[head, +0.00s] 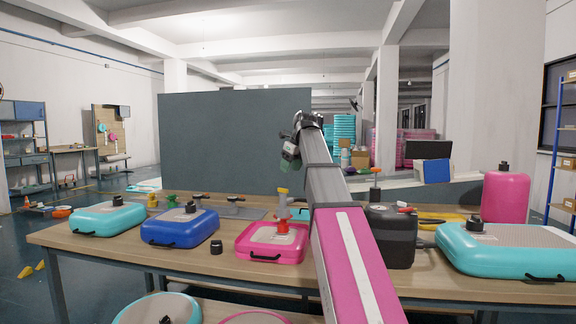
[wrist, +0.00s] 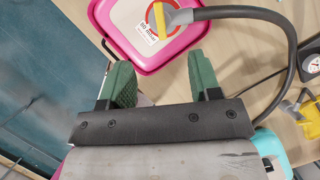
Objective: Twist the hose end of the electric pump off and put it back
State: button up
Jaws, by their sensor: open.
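The hose end (head: 282,208), grey with a yellow top, stands upright on the red-ringed valve (head: 282,227) of the pink inflatable (head: 262,250). In the wrist view the hose end (wrist: 168,18) is at the top, with its dark hose (wrist: 255,15) curving off to the right. My gripper (wrist: 161,75) is open, its two green fingers apart with nothing between them. It hangs above the table, and the hose end lies beyond the fingertips. The black electric pump (head: 398,240) stands right of my arm, which hides part of it.
Blue (head: 180,229) and teal (head: 108,219) inflatables lie at left on the wooden table (head: 190,268). Another teal one (head: 500,252) and an upright pink one (head: 505,198) are at right. A small black cap (head: 216,247) lies near the front. A dark partition (head: 230,140) stands behind.

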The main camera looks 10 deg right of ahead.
send_near(286, 202)
jog(key=w+a+f, duration=0.1)
jog(key=w+f, duration=0.1)
jog(key=w+a+f, duration=0.2)
jog(key=shift+a+f, duration=0.1)
jog(key=shift+f, duration=0.15)
jog(key=c, duration=1)
jog(key=m+h, duration=0.1)
jog(key=m, duration=0.1)
jog(key=m+t, duration=0.1)
jog(key=m, duration=0.2)
jog(key=shift+h, duration=0.4)
jog(key=n+y, duration=0.1)
jog(key=n, duration=0.1)
jog(key=shift+w+n, duration=0.1)
jog(key=shift+n, duration=0.2)
jog(key=shift+n+g+y, duration=0.5)
jog(key=shift+n+g, duration=0.1)
jog(key=shift+n, duration=0.6)
